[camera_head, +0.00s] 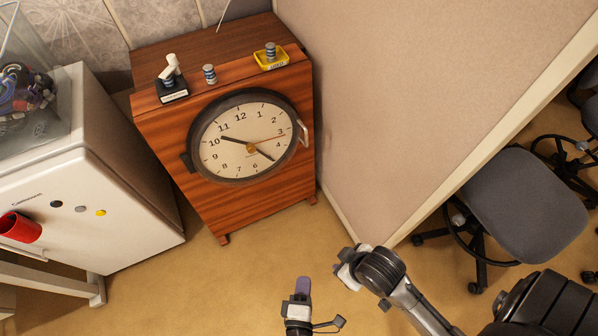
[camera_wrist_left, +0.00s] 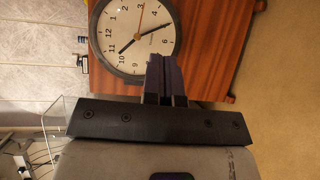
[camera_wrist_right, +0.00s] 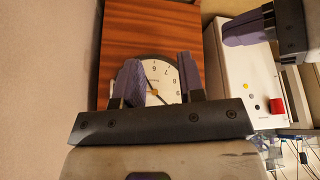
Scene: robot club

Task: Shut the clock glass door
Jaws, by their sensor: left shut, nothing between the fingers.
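The clock (camera_head: 247,143) is a round cream dial in the front of a wooden cabinet. Its dark round door frame (camera_head: 208,108) has a pale handle (camera_head: 304,133) at the right and a dark piece, perhaps the hinge, at the left. The frame lies close to the cabinet front; I cannot tell if a gap is left. My left gripper (camera_head: 303,288) is shut and empty, in front of and below the clock; its fingers (camera_wrist_left: 165,80) are together in the left wrist view. My right gripper (camera_wrist_right: 158,82) has its fingers apart, with the dial beyond them and nothing between.
A small black stand (camera_head: 173,92), a striped stack (camera_head: 209,74) and a yellow tray (camera_head: 271,58) sit on the cabinet top. A white fridge (camera_head: 120,200) with a red cup (camera_head: 20,228) stands left. A beige partition (camera_head: 420,90) and grey chair (camera_head: 525,205) are right. Floor before the cabinet is clear.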

